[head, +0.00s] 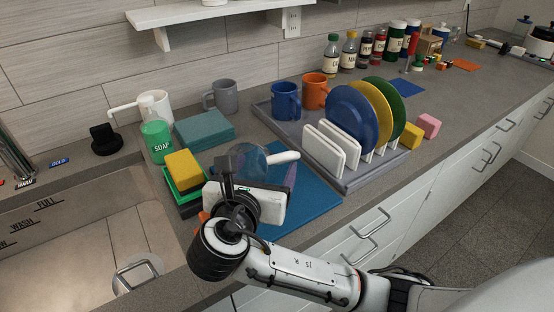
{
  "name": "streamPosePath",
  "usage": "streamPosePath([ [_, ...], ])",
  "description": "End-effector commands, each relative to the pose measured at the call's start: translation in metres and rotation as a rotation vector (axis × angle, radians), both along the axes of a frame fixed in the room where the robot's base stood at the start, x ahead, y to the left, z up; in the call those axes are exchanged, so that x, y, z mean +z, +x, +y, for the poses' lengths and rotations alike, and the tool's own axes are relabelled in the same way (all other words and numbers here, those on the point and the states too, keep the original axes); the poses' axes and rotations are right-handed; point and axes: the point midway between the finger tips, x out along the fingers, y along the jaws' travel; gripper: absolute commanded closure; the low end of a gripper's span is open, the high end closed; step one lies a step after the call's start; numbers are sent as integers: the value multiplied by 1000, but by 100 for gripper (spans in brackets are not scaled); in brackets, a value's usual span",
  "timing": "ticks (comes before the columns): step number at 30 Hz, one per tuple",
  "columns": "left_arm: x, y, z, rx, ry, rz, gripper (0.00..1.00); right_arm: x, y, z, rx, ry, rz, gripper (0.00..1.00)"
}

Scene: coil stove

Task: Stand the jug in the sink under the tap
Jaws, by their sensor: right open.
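A clear round vessel with a white handle, which looks like the jug (250,160), is on the blue mat (312,192), partly hidden behind my right gripper (257,174). The right gripper is open, with one dark finger left of the jug and the other toward its right; whether they touch it I cannot tell. The sink (85,240) is at the lower left, with fill marks on its wall. A shiny upright (14,158) at the left edge may be part of the tap. My left gripper is not in view.
A white vessel (154,105) is behind the soap. A dish rack (350,182) with plates and mugs is at right.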

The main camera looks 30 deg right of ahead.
Motion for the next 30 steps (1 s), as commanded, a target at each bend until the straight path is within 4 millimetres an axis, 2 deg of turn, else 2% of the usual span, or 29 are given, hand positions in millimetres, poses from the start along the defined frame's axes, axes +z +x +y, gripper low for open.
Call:
streamPosePath([
  [6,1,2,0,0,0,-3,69,-9,24,-21,-1,-6,3,23],
  [14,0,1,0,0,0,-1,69,-15,40,-36,-2,-5,0,23],
  [21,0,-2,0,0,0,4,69,-26,66,-57,-2,-4,1,23],
  [30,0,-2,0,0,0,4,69,-29,72,-62,0,-1,-1,23],
])
